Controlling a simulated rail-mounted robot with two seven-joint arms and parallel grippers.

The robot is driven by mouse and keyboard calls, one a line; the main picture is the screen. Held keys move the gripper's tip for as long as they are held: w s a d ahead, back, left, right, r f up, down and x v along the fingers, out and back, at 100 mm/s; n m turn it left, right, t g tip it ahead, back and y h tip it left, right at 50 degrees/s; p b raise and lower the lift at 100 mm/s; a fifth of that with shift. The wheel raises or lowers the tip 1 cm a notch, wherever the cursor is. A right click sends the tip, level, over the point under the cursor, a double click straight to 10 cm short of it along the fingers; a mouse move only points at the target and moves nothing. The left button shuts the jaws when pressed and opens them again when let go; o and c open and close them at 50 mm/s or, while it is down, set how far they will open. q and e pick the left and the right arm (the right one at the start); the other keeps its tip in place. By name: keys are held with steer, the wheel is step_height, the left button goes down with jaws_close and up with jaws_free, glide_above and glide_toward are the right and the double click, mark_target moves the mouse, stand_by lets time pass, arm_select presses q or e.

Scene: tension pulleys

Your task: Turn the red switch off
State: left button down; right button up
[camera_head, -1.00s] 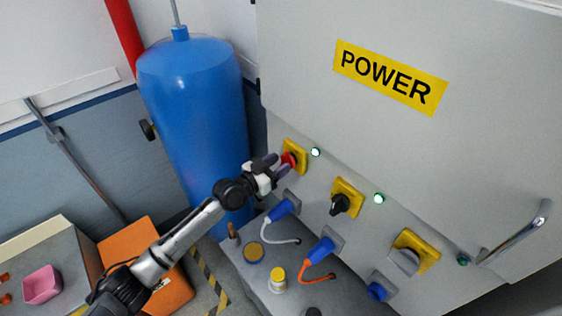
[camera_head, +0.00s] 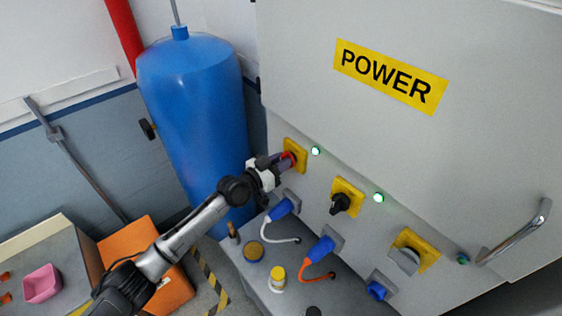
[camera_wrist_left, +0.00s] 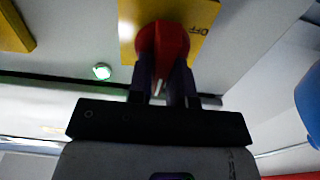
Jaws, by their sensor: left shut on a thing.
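The red switch (camera_head: 288,159) sits on a yellow plate (camera_head: 300,151) at the left of the grey power cabinet's front. In the left wrist view the red switch (camera_wrist_left: 163,42) fills the space at the fingertips, on its yellow plate (camera_wrist_left: 198,18) marked "OFF". My left gripper (camera_head: 280,161) is shut on the red switch, with a finger on either side of it in the wrist view (camera_wrist_left: 162,82). The fingers partly hide the switch in the head view. A green light (camera_head: 315,151) is lit beside it and also shows in the wrist view (camera_wrist_left: 102,71). My right gripper is not in view.
A black switch (camera_head: 340,204) and a grey switch (camera_head: 405,261) sit further right on yellow plates. Blue plugs (camera_head: 281,209) with cables are below. A blue tank (camera_head: 195,110) stands close left of the cabinet. A cabinet handle (camera_head: 515,232) sticks out at right.

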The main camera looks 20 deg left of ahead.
arm_select(q)
steer(key=shift+n, duration=0.3)
steer(key=shift+f+n+b, duration=0.1)
steer(key=shift+n+b, duration=0.35)
steer(key=shift+n, duration=0.05)
steer(key=n, duration=0.2)
steer(key=shift+w+a+n+b, duration=0.1)
steer(key=shift+a+n+b, duration=0.1)
steer(key=shift+n+b, duration=0.2)
steer(key=n, duration=0.2)
steer(key=shift+a+f+n, duration=0.1)
steer(key=shift+n, duration=0.2)
steer(key=n, duration=0.2)
steer(key=shift+w+n, duration=0.1)
steer(key=shift+n, duration=0.3)
steer(key=shift+w+a+f+n+p, duration=0.1)
steer(key=shift+f+n+p, duration=0.1)
steer(key=shift+n, duration=1.15)
steer(key=shift+s+a+f+n+p, duration=0.1)
steer(key=shift+n+p, duration=0.05)
steer(key=shift+n, duration=1.15)
steer(key=shift+w+f+n+p, duration=0.1)
steer(key=shift+n+p, duration=0.1)
steer(key=shift+n, duration=1.15)
